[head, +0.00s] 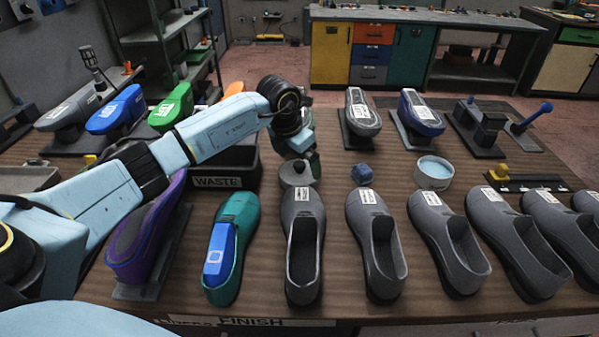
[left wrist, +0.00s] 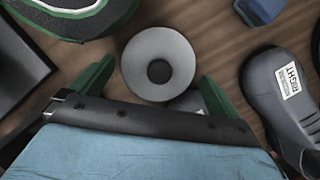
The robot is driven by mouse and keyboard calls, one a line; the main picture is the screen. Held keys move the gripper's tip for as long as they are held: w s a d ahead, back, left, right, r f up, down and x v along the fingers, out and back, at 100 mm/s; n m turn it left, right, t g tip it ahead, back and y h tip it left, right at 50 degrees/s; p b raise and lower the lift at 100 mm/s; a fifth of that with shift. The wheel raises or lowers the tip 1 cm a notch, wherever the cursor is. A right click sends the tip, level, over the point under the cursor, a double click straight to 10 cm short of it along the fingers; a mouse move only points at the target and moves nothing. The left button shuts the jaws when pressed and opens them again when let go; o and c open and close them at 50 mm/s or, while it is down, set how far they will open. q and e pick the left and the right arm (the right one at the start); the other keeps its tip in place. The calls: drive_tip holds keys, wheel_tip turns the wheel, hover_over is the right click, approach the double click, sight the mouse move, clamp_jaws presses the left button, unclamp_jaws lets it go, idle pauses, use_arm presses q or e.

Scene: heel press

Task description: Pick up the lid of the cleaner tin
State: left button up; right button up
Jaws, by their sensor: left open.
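The lid (head: 296,178) is a round grey disc with a dark knob, low on the table behind the row of shoes. In the left wrist view the lid (left wrist: 140,54) shows from above with its dark centre knob. My left gripper (head: 303,160) is directly over the lid, its green fingers partly hiding it. In the left wrist view the left gripper (left wrist: 158,72) is open, with one finger on each side of the lid's near part. A round white tin (head: 434,178) with pale blue contents stands open to the right. My right gripper is not in view.
A blue block-like piece (head: 363,175) lies between lid and tin. Grey shoes (head: 303,240) stand close in front, beside a teal shoe (head: 237,215). The dark waste bin (head: 240,165) is left of the lid. Shoes on stands (head: 361,115) are behind.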

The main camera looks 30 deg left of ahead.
use_arm(q)
drive_tip(key=shift+x, duration=1.15)
drive_tip(key=c, duration=0.4)
drive_tip(key=shift+o, duration=0.2)
